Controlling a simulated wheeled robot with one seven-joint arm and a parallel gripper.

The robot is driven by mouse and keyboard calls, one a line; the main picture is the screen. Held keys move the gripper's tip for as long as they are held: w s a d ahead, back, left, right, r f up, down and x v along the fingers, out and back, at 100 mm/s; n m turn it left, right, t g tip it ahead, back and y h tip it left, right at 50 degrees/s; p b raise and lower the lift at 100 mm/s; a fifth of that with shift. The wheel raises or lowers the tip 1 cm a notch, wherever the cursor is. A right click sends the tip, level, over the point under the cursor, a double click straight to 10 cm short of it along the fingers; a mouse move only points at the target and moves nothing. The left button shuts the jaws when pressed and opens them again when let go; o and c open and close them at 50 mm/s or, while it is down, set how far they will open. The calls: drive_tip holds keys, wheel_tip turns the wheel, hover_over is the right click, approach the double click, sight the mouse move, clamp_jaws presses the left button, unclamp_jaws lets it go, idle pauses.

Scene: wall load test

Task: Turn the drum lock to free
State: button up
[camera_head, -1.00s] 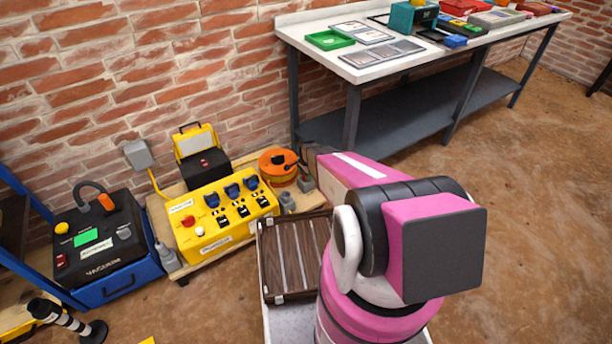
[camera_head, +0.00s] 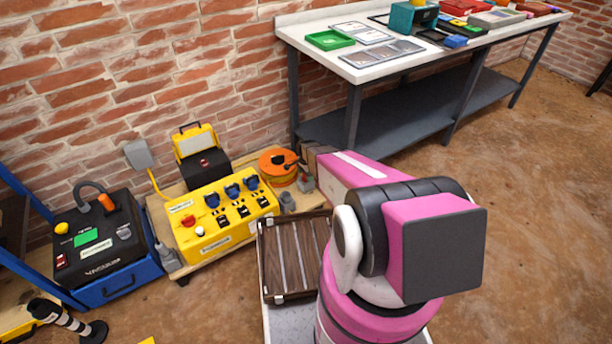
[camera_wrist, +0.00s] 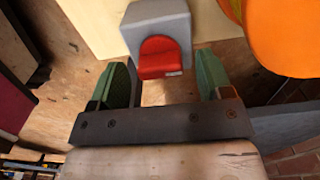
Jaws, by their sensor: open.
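The drum lock is a small grey block with a red lever (camera_wrist: 160,57), in the upper middle of the wrist view. In the head view a small grey piece (camera_head: 306,184) stands beside the orange cable drum (camera_head: 278,167). My gripper (camera_wrist: 165,75) is open, with its two green-padded fingers on either side of the red lever. Gaps show between the lever and both fingers. The drum also fills the top right of the wrist view (camera_wrist: 287,35). In the head view my arm reaches toward the drum and my fingers cannot be made out.
A yellow power box (camera_head: 222,215) with blue sockets stands left of the drum on a wooden board. A black and blue vacuum (camera_head: 105,250) is farther left. A brown slatted crate (camera_head: 268,272) lies in front. The workbench (camera_head: 440,60) stands along the brick wall.

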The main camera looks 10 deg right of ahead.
wheel_tip(320, 180, up, 10)
drive_tip(key=shift+r, duration=0.2)
idle(0.5)
drive_tip(key=s+r+n, duration=1.3)
drive_tip(key=s+r, duration=1)
drive_tip(key=shift+s+r+n, duration=0.25)
drive_tip(key=shift+r+n, duration=0.05)
drive_tip(key=shift+r, duration=0.1)
